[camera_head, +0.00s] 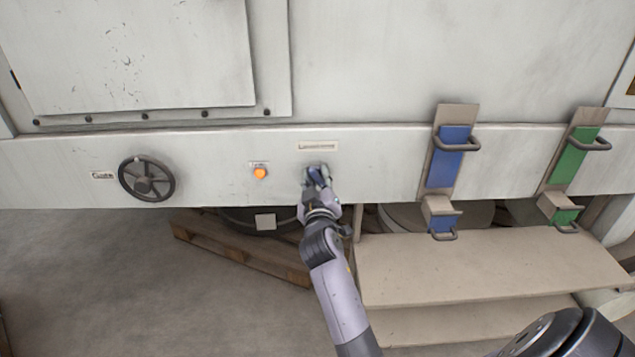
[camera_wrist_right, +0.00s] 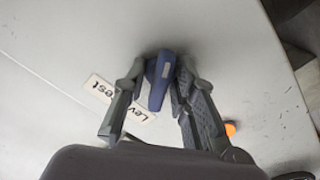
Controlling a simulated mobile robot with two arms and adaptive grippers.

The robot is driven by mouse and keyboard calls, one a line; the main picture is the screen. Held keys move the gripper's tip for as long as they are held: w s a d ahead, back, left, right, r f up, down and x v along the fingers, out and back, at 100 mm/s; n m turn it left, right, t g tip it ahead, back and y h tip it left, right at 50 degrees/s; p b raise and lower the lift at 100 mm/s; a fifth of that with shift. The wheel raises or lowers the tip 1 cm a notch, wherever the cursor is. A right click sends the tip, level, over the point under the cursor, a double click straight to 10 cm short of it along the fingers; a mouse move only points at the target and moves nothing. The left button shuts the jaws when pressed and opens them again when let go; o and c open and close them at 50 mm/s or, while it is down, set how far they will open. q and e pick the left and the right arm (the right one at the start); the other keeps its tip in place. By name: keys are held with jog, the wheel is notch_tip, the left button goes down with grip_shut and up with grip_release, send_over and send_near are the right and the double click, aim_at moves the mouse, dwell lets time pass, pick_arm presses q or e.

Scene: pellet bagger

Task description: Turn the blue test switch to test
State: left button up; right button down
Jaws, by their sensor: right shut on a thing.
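The blue test switch (camera_head: 318,176) is on the white machine panel, below a small label plate, and my right gripper covers most of it in the head view. In the right wrist view the blue switch handle (camera_wrist_right: 160,80) stands between the two fingers. My right gripper (camera_head: 317,184) is shut on it; the gripper also shows in the wrist view (camera_wrist_right: 160,85). A label (camera_wrist_right: 103,91) beside the switch is partly hidden by a finger; the letters "est" and "Lev" can be read. My left gripper is not in view.
An orange button (camera_head: 260,173) and a black handwheel (camera_head: 147,178) are on the panel to the left. Blue (camera_head: 447,158) and green (camera_head: 573,158) handled slides stand to the right. A beige step (camera_head: 480,268) and a wooden pallet (camera_head: 240,252) lie below.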

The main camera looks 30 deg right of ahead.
jog(key=shift+f+m, duration=0.1)
jog(key=shift+m, duration=0.2)
jog(key=c, duration=1.6)
grip_release()
jog(key=shift+c, duration=0.2)
